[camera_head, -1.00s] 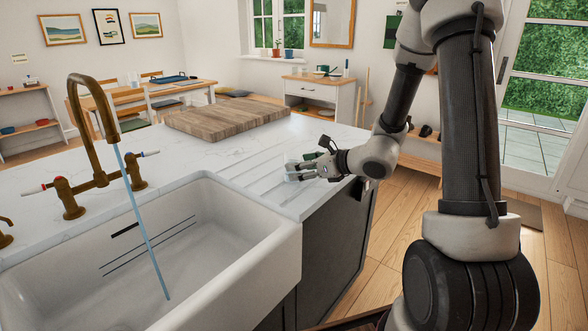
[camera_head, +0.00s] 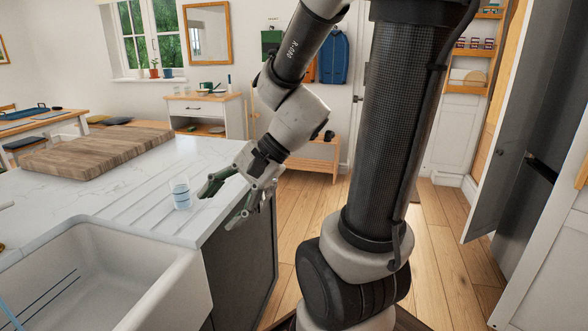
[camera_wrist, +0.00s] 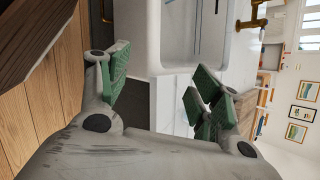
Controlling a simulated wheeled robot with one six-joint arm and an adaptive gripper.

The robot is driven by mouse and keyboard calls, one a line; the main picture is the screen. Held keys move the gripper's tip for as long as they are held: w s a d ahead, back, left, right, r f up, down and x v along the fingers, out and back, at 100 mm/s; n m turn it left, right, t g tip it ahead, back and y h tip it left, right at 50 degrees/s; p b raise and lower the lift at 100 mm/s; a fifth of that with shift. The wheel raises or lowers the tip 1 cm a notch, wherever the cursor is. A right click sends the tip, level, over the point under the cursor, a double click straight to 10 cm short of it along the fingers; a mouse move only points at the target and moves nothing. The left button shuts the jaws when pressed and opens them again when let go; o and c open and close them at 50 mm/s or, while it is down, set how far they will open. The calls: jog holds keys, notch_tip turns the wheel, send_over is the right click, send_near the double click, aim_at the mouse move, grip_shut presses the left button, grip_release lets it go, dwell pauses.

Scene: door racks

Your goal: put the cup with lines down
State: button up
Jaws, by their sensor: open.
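The cup with lines (camera_head: 181,193), a clear glass with blue bands, stands upright on the grooved part of the white counter (camera_head: 100,208), near its right edge. My gripper (camera_head: 218,206) is open and empty just right of the cup. Its fingers point down and left, one close to the cup, one over the counter's edge. A small gap seems to show between cup and fingers. In the wrist view the green-padded fingers of my gripper (camera_wrist: 160,88) are spread, and I cannot make out the cup there.
A white sink (camera_head: 110,275) lies in front of the cup. A thick wooden board (camera_head: 95,152) lies behind it on the counter. Open wooden floor (camera_head: 310,215) is to the right of the cabinet. A grey fridge (camera_head: 535,190) stands at the far right.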

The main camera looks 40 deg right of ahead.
jog(key=s+d+r+n+h, duration=0.3)
jog(key=d+n+h, duration=0.1)
jog(key=d+n, duration=0.2)
jog(key=s+d+r+n+h, duration=0.4)
jog(key=d+n, duration=0.2)
jog(key=d, duration=0.1)
jog(key=shift+s+t, duration=0.3)
jog(key=shift+t, duration=0.1)
